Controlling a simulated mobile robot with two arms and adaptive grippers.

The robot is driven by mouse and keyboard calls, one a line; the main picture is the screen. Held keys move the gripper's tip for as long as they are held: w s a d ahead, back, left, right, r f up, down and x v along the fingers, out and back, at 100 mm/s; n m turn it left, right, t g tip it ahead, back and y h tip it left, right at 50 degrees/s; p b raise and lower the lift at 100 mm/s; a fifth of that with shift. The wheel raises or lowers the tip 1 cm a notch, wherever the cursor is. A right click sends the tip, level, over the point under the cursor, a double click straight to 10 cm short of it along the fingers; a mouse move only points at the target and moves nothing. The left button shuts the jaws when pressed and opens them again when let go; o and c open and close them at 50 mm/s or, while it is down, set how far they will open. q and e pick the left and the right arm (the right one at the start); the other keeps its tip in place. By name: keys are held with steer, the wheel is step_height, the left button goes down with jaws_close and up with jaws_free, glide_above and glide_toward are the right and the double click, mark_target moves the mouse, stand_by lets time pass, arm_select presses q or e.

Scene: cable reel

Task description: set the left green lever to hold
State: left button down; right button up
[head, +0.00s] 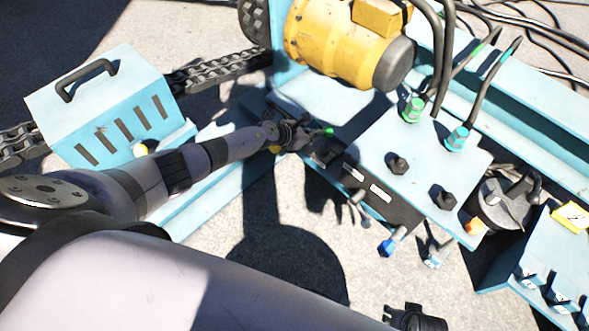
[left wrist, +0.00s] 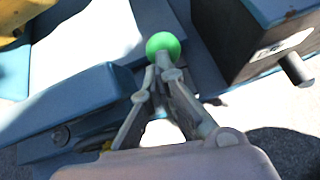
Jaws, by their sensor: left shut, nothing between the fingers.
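The left green lever shows its green knob (head: 328,132) at the left end of the valve block (head: 410,150) in the head view. In the left wrist view the round green knob (left wrist: 163,43) is just beyond my fingertips; its shaft is hidden. My left gripper (head: 308,136) is beside the knob, and in the left wrist view its fingertips (left wrist: 163,68) are together, with nothing held between them. I cannot tell whether they touch the lever. A dark part of my right gripper (head: 416,318) shows at the bottom edge; its fingers are unclear.
A blue-knobbed lever (head: 387,246) and other levers stick out of the block's front. Hoses (head: 440,60) rise from its top. A yellow motor (head: 340,45) stands behind, and a blue slotted box (head: 110,105) stands at left. Shadowed concrete lies in front.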

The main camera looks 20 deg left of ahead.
stand_by(0.4)
arm_select(q)
steer(key=v, duration=0.7)
steer(key=shift+s, duration=0.2)
steer(key=shift+a+r, duration=0.15)
stand_by(0.6)
